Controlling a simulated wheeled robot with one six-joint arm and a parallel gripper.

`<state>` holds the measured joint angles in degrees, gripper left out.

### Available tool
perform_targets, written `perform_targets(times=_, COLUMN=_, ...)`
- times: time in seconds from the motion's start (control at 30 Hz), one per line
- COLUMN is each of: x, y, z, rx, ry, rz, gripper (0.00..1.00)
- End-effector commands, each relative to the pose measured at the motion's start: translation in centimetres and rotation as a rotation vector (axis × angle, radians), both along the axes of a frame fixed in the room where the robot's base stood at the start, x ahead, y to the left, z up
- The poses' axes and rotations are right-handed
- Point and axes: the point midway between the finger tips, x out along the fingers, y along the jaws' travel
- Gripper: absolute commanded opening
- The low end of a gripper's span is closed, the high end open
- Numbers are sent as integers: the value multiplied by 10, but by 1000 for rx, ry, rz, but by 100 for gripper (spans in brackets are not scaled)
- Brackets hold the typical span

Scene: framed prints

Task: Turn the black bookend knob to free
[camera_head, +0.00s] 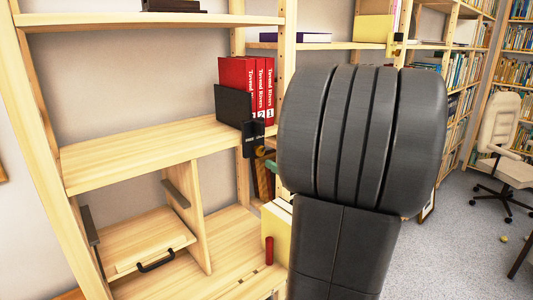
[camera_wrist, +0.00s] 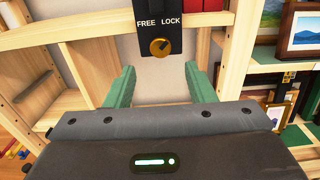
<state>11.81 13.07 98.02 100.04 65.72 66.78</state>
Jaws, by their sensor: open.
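The black bookend (camera_head: 233,104) stands on the wooden shelf at the left of red books, in the head view. Its black plate marked FREE and LOCK hangs over the shelf's front edge and shows in the wrist view (camera_wrist: 178,36). A round brass-coloured knob (camera_wrist: 160,47) sits on that plate below the words. The pointer setting is too small to read surely. My gripper (camera_wrist: 158,76) has two green fingers, open and apart, one to each side below the knob, touching nothing that I can see. In the head view my arm hides most of the gripper.
Red volumes (camera_head: 260,88) stand beside the bookend. Below is a wooden compartment with a black-handled panel (camera_head: 155,262). A yellow book (camera_head: 276,225) stands on the lower shelf. In the wrist view framed pictures (camera_wrist: 306,30) stand on shelves at right, near a second FREE/LOCK plate (camera_wrist: 289,77).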

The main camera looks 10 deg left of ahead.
Motion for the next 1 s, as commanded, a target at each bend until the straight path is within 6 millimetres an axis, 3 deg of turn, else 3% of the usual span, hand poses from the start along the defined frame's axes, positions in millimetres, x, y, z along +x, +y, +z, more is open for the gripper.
perform_targets(times=0.33, x=35, y=46, z=1, rx=0, ry=0, rz=3, gripper=50)
perform_targets(times=0.77, x=43, y=55, z=0, rx=-1, ry=-1, rz=0, gripper=50)
perform_targets(times=0.87, x=43, y=55, z=0, rx=-1, ry=-1, rz=0, gripper=36)
perform_targets(times=1.0, x=43, y=55, z=0, rx=-1, ry=-1, rz=0, gripper=8)
